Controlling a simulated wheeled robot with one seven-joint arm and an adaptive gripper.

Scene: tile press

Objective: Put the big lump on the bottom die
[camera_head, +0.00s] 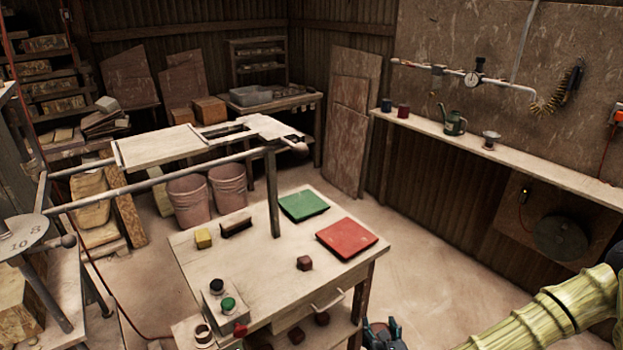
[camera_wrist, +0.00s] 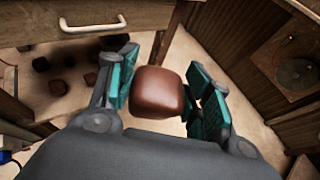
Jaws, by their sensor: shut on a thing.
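My gripper (camera_head: 385,335) shows at the bottom edge of the head view, beside the right end of the worktable. In the wrist view its teal-padded fingers are closed around a reddish-brown, rounded block-like lump (camera_wrist: 158,92), held clear of the floor. A smaller-looking brown lump (camera_head: 304,263) sits on the worktable (camera_head: 262,262). A pale slab (camera_head: 160,145) and metal rails stand above the table's far left side. I cannot tell which part is the bottom die.
A green tray (camera_head: 303,206) and a red tray (camera_head: 346,238) lie on the table, with a yellow block (camera_head: 203,238) and a button box (camera_head: 219,299) at its left. More dark lumps (camera_wrist: 57,87) lie under the drawer handle (camera_wrist: 92,24). Floor right of the table is clear.

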